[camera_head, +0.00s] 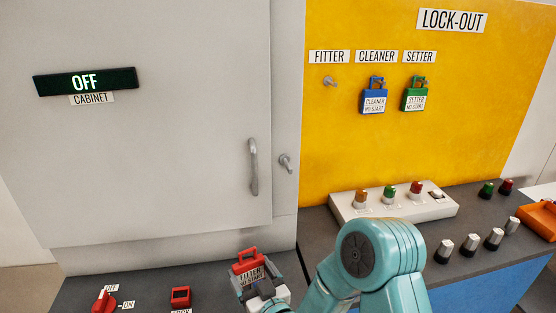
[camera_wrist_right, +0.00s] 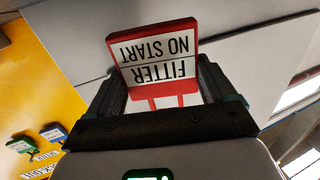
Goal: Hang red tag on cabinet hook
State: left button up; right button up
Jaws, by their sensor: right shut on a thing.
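The red tag (camera_head: 248,263), labelled "FITTER NO START", is held by my right gripper (camera_head: 262,285) at the front of the cabinet, low in the head view. In the right wrist view the red tag (camera_wrist_right: 156,58) sits between the two dark fingers of my right gripper (camera_wrist_right: 155,85), which are shut on its sides. The cabinet (camera_head: 160,150) is pale grey with a door handle (camera_head: 253,167). The cabinet hook (camera_head: 286,163) is a small metal peg right of the handle, and it is bare. The tag is below and left of the hook, apart from it. My left gripper is out of view.
A yellow lock-out board (camera_head: 430,130) at the right has an empty FITTER hook (camera_head: 330,83), a blue tag (camera_head: 374,100) and a green tag (camera_head: 415,98). A button box (camera_head: 350,207) and several knobs stand on the counter. A red switch (camera_head: 104,301) is front left.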

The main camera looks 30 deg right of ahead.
aim_at(261, 257)
jog(key=shift+s+r, duration=0.1)
jog(key=shift+s, duration=0.05)
jog(key=shift+h, duration=0.3)
jog(key=d+r, duration=0.1)
jog(key=w+d+r, duration=0.1)
jog(key=r, duration=0.1)
jog(key=d+r, duration=0.1)
jog(key=shift+w+r+b, duration=0.3)
jog(key=shift+r, duration=0.1)
jog(key=s+d+r+g+b, duration=0.1)
jog(key=s+d+r, duration=0.25)
jog(key=r, duration=0.35)
jog(key=s+d+r+g, duration=0.1)
jog(key=s+d+r, duration=0.25)
jog(key=r, duration=0.45)
jog(key=shift+m, duration=0.3)
jog(key=w+d, duration=0.1)
jog(key=w, duration=0.2)
jog(key=w+d+f, duration=0.1)
jog(key=w, duration=0.3)
jog(key=w+d+f+b, duration=0.1)
jog(key=w, duration=0.2)
jog(key=shift+w+d, duration=0.25)
jog(key=shift+d, duration=0.05)
jog(key=shift+w+f+b, duration=0.1)
jog(key=shift+w+b, duration=0.15)
jog(key=shift+b, duration=0.2)
